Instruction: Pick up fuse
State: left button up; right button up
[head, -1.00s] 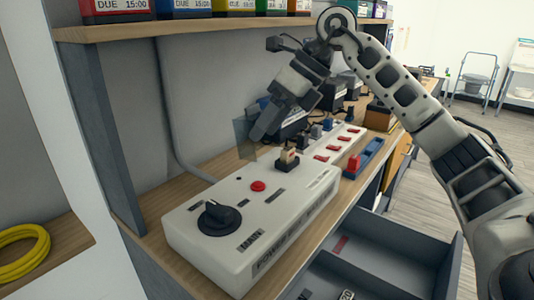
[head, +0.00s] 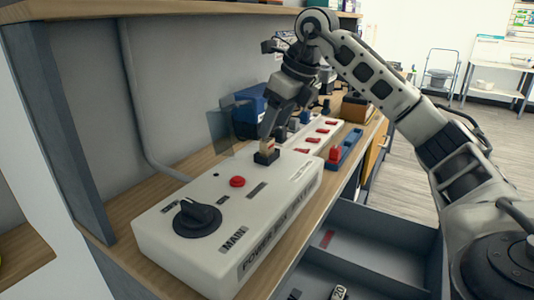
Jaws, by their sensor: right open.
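A white power board (head: 255,218) lies on the wooden bench, with a large black knob (head: 197,217) and a red button (head: 237,182). A beige fuse (head: 267,146) stands upright in a black socket on the board. Blue fuses (head: 304,117) stand in sockets farther back, partly behind my gripper. A red fuse (head: 335,152) stands in a blue tray (head: 350,150) to the right. My right gripper (head: 255,134) is open, just above and behind the beige fuse; I cannot tell whether it touches it. My left gripper is not in view.
An open grey drawer (head: 365,232) below the bench holds a few small items, including a red one (head: 327,239). A wooden shelf (head: 150,8) runs above, close to the arm. Boxes stand at the back of the bench. Floor is clear to the right.

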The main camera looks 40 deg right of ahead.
aim_at(268, 141)
jog(key=x, duration=0.3)
jog(key=b+x, duration=0.1)
jog(key=x, duration=0.1)
jog(key=shift+w+d+f, duration=0.1)
jog(key=shift+w+d, duration=0.1)
jog(key=shift+d, duration=0.05)
jog(key=c, duration=1.1)
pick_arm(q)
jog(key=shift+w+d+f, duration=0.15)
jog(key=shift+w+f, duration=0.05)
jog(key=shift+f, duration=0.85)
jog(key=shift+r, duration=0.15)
